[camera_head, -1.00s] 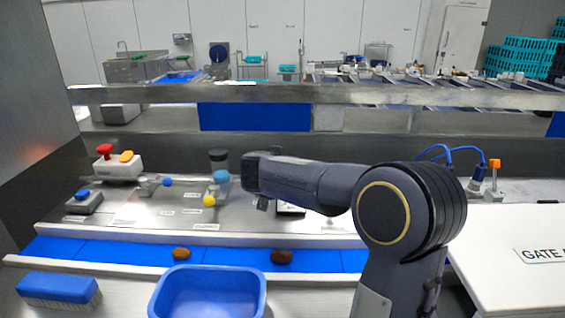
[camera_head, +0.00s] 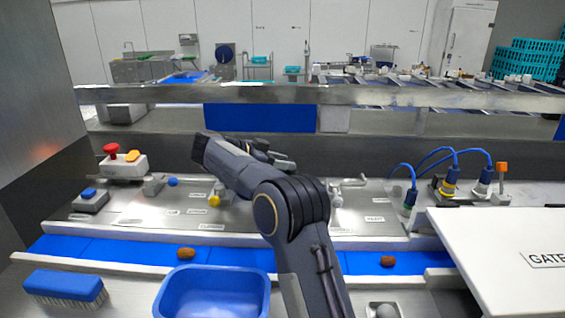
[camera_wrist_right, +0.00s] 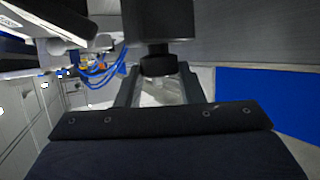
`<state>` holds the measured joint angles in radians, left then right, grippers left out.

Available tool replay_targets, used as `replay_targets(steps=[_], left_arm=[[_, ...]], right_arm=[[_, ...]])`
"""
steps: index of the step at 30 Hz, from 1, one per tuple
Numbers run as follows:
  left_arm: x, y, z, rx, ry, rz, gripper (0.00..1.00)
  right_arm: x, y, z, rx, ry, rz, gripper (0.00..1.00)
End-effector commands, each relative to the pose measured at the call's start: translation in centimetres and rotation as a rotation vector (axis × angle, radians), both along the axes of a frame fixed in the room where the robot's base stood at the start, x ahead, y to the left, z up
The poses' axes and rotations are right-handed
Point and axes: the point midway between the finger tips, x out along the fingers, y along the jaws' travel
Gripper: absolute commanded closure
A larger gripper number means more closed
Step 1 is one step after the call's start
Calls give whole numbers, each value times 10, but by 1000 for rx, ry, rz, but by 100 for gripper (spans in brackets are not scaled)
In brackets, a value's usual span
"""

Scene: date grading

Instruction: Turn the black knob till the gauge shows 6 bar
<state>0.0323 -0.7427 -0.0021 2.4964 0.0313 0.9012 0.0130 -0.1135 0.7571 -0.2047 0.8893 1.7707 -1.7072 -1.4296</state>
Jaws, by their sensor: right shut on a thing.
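My right gripper (camera_head: 280,160) is behind my forearm in the head view, above the steel worktop, and its fingers are only partly seen. In the right wrist view its two fingers (camera_wrist_right: 158,80) stand on either side of a black round piece, the black knob (camera_wrist_right: 158,65), and are shut on it. A wider black cylinder (camera_wrist_right: 157,20) is in line just beyond it. The gauge face is not seen in either view, so I cannot read its needle. My left gripper is not in view.
A blue belt (camera_head: 90,249) with brown dates (camera_head: 187,253) crosses in front. A blue tub (camera_head: 212,270) and a blue brush (camera_head: 64,286) lie nearer. A white board (camera_head: 500,225) and blue-hosed fittings (camera_head: 450,180) are at right. A red-button box (camera_head: 122,166) stands left.

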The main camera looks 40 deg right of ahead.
Motion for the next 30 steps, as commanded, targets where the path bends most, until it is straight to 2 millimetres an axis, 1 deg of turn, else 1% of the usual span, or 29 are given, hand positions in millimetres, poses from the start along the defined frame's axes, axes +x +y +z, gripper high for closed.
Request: replay_targets(steps=[3,9,25,26,30], left_arm=[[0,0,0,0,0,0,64],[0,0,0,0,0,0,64],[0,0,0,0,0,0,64],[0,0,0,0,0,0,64],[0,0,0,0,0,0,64]], right_arm=[[2,0,-2,2,1,-60,88],[2,0,-2,2,3,-119,88],[2,-1,-1,0,4,-141,88],[2,-1,-1,0,4,-141,63],[2,-1,-1,0,2,-141,45]])
